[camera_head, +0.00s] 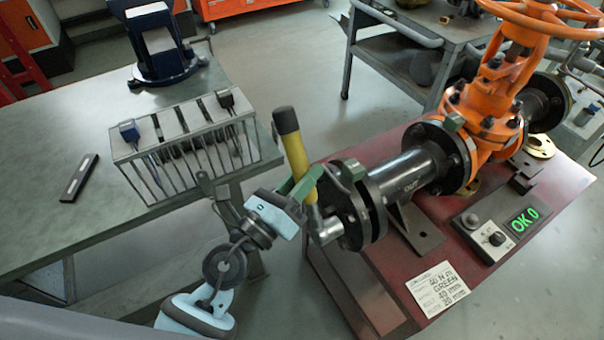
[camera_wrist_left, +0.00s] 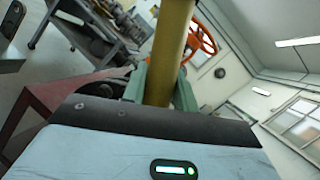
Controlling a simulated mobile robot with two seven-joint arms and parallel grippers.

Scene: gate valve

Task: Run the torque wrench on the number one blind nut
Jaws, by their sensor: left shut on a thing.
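The torque wrench (camera_head: 294,155) has a yellow shaft and a black grip at its upper end. My left gripper (camera_head: 306,187), with green fingers, is shut on its shaft. The wrench stands tilted, and its metal head (camera_head: 326,232) is at the near face of the blind flange (camera_head: 347,208), at the pipe's OUT end. Which nut it meets, and whether it is seated, I cannot tell. In the left wrist view the yellow shaft (camera_wrist_left: 171,50) rises between the green fingers (camera_wrist_left: 158,88). The right gripper is not in view.
A control box (camera_head: 497,230) reads OK 0 on the red bench (camera_head: 385,318), near a printed card (camera_head: 437,290). An orange valve (camera_head: 497,92) stands behind the pipe. A tool rack (camera_head: 185,140) and black bar (camera_head: 79,178) are on the left table (camera_head: 60,225).

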